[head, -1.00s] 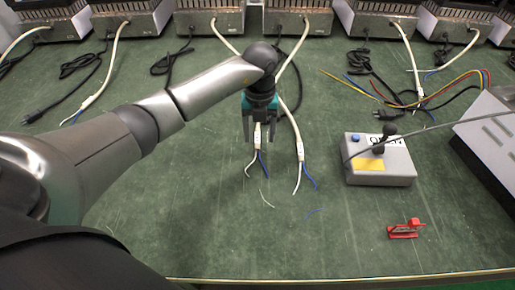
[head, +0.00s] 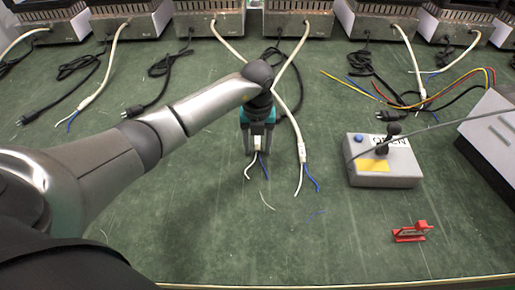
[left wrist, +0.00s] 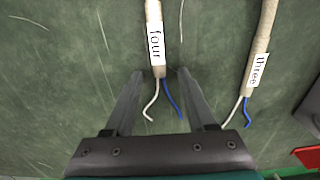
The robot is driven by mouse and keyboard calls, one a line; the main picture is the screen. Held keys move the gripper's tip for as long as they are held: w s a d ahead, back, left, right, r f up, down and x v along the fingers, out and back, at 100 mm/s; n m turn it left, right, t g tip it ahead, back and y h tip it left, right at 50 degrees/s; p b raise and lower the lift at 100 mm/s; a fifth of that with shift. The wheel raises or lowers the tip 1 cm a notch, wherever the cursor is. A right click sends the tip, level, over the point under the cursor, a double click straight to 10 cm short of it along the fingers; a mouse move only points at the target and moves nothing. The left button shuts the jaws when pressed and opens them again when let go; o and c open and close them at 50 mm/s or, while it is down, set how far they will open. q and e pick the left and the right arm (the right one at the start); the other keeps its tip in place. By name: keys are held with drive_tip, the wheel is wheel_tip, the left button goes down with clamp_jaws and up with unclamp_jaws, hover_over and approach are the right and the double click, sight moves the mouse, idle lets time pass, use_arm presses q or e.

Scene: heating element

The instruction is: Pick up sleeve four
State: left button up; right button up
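Sleeve four (left wrist: 156,46) is a white label marked "four" on a pale cable, with a white and a blue wire coming out of its end. In the head view it shows (head: 257,143) between the fingers of my left gripper (head: 258,151). In the left wrist view, my left gripper (left wrist: 161,74) is open, with one finger on each side of the cable end and wires. A gap shows between each finger and the cable there. I cannot tell the gripper's height above the bench. My right gripper is not in view.
Sleeve three (left wrist: 256,70) lies close by on the right; its cable also shows in the head view (head: 302,152). A grey control box (head: 384,166) and a small red tool (head: 410,233) are further right. The front of the green bench (head: 210,240) is mostly clear.

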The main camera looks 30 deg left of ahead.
use_arm(q)
clamp_jaws()
drive_tip(key=shift+r, duration=0.1)
idle(0.5)
drive_tip(key=shift+r, duration=0.35)
wheel_tip(320, 180, up, 9)
drive_tip(key=p, duration=0.4)
wheel_tip(320, 180, up, 10)
drive_tip(key=p, duration=0.3)
hover_over(258, 149)
drive_tip(key=shift+r+b, duration=0.15)
drive_tip(key=shift+b, duration=0.45)
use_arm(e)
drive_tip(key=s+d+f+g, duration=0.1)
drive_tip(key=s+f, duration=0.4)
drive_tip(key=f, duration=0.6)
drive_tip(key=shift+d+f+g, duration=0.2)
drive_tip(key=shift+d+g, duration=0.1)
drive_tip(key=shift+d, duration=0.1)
